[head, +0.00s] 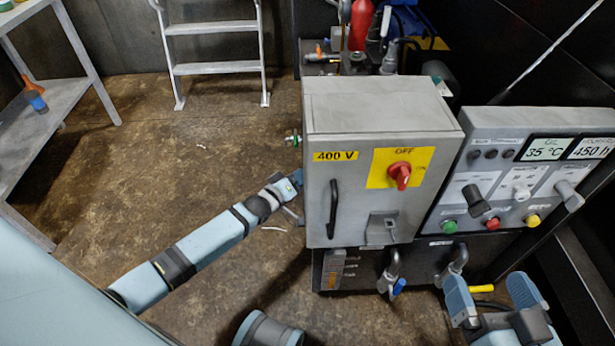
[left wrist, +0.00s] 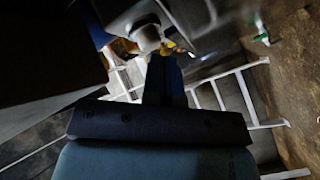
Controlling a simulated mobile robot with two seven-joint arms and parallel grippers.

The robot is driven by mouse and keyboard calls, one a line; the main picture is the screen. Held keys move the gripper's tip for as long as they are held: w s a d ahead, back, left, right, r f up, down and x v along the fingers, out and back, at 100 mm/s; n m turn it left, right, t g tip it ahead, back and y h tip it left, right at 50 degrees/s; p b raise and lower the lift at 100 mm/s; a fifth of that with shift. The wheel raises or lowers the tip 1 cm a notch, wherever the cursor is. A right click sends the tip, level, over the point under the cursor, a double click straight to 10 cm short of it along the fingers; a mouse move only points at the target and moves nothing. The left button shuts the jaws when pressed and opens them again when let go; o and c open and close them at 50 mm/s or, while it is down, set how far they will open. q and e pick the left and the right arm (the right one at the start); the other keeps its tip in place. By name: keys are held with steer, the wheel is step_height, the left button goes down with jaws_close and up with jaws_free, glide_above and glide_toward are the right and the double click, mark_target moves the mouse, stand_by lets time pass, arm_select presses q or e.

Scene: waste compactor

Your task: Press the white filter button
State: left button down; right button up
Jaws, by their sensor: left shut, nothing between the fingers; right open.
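The control panel (head: 465,170) stands at the right in the head view. The small labels are too blurred to read, so I cannot confirm which is the filter button. My right gripper (head: 495,290) is open and empty, below and in front of the panel, apart from the controls. My left gripper (head: 297,180) is shut and empty beside the grey cabinet's left side; its dark fingers show in the left wrist view (left wrist: 164,80).
The grey 400 V cabinet (head: 322,205) with a red switch (head: 400,174) stands left of the panel. Green (head: 449,227), red (head: 492,223) and yellow (head: 532,220) buttons line the panel's lower edge. Pipes with a blue valve (head: 398,287) lie below. Open floor is at the left.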

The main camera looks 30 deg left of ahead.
arm_select(q)
steer(key=shift+d+r, duration=0.25)
steer(key=shift+d, duration=0.05)
steer(key=shift+a+f+p, duration=0.1)
steer(key=shift+a+p, duration=0.1)
steer(key=shift+p, duration=0.1)
steer(key=shift+s+a, duration=0.1)
steer(key=s+a, duration=0.1)
steer(key=s+a+p, duration=0.1)
steer(key=a, duration=0.2)
steer(key=shift+s+a+f, duration=0.1)
steer(key=shift+s+a, duration=0.3)
stand_by(0.6)
